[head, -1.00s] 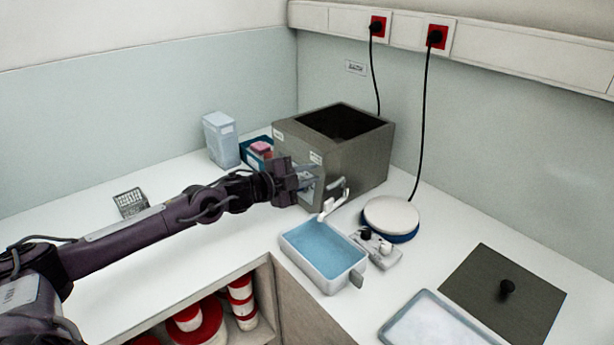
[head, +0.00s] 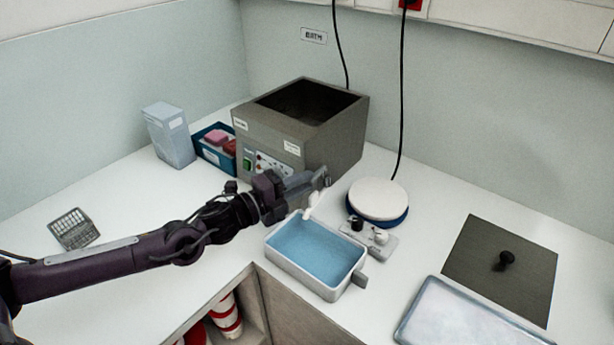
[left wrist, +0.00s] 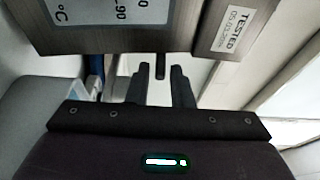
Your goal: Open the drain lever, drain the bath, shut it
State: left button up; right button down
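The bath (head: 345,135) is a grey metal box with an open, dark top, standing in the corner. Its front panel (head: 268,163) has a green switch and dials. A pale drain spout (head: 310,207) at its lower front ends over a white pan (head: 310,283) holding blue liquid. My left gripper (head: 318,182) is at the bath's front right, just above the spout, and largely hides the lever in the head view. In the left wrist view my left gripper (left wrist: 161,80) has its fingers apart, with a dark rod (left wrist: 160,62) between the tips and gaps on both sides. My right gripper is not in view.
A round white-topped disc (head: 378,198) and a small device with knobs (head: 374,238) sit right of the pan. A dark lid (head: 490,270) and a pale tray (head: 465,320) lie farther right. A blue-grey container (head: 168,135) and a teal box (head: 205,158) stand left of the bath.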

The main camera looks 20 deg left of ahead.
pick_arm(q)
jog(key=shift+x, duration=0.95)
jog(key=shift+c, duration=0.3)
grip_shut()
jog(key=shift+w+a+m+g+h+b, duration=0.15)
jog(key=shift+a+m+g+h+b, duration=0.25)
jog(key=shift+m+g+h+b, duration=0.35)
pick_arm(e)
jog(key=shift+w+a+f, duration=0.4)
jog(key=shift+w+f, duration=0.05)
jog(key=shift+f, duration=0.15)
pick_arm(q)
jog(key=shift+o, duration=0.3)
grip_release()
